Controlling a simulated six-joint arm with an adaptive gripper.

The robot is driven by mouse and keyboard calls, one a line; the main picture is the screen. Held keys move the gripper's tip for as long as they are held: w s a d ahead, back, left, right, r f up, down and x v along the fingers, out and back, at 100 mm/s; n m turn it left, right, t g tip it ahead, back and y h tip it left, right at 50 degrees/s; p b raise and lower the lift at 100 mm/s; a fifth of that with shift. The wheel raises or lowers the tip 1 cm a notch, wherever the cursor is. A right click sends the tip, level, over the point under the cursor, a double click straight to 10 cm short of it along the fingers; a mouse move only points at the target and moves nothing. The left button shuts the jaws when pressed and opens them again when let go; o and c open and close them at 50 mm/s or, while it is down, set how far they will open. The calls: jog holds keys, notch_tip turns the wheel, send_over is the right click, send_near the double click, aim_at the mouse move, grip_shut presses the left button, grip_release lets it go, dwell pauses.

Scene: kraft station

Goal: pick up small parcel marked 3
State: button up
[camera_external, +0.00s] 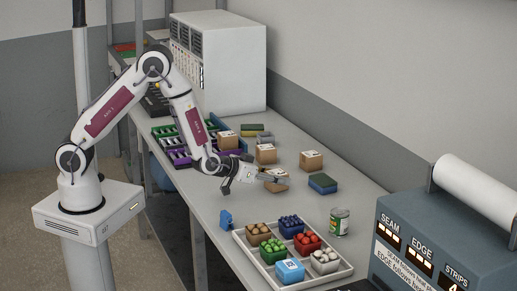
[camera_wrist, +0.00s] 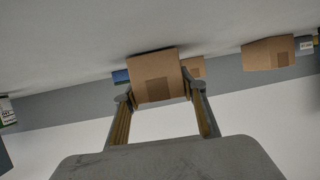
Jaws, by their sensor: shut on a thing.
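A small brown cardboard parcel (camera_external: 279,185) is between the fingers of my gripper (camera_external: 272,179) over the middle of the table. In the wrist view the same parcel (camera_wrist: 155,72) fills the space between the two fingertips (camera_wrist: 156,90), which press on its sides. My gripper is shut on it. Its number cannot be read in either view, and I cannot tell whether it touches the table. Other brown parcels stand apart: one on the right (camera_external: 311,160), one behind (camera_external: 266,153) and one farther back (camera_external: 228,141).
A blue and green block (camera_external: 322,184) lies right of the held parcel. A tin can (camera_external: 339,222) and a white tray (camera_external: 341,272) of small coloured containers are nearer the camera. A blue item (camera_external: 226,219) is by the table's left edge. A grey machine (camera_external: 430,235) stands at right.

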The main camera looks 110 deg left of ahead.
aim_at(277, 172)
jog(key=shift+r, duration=4.9)
